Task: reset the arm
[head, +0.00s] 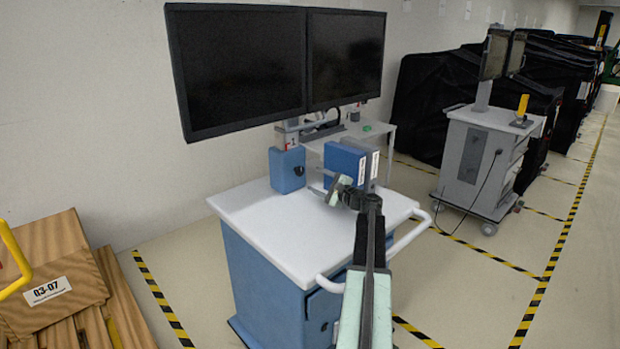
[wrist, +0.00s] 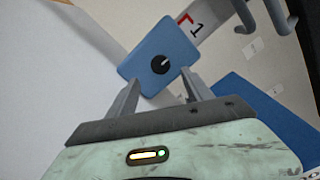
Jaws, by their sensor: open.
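My arm reaches forward from the bottom of the head view over the white top of a blue cart (head: 262,225). My gripper (head: 325,182) is at its far end, above the cart top, beside a blue box with a black knob (head: 287,170). In the wrist view my gripper (wrist: 160,87) is open, its two fingers apart and nothing between them. The knob box (wrist: 160,60) shows beyond the fingertips. I cannot tell how far it is from them.
A second blue box (head: 343,163) stands close behind my gripper. Two dark monitors (head: 240,65) rise over the cart. A white push handle (head: 411,236) is at its right. A grey cart (head: 475,155), black covered carts (head: 425,95) and a wooden crate (head: 60,260) stand around. Striped floor right is clear.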

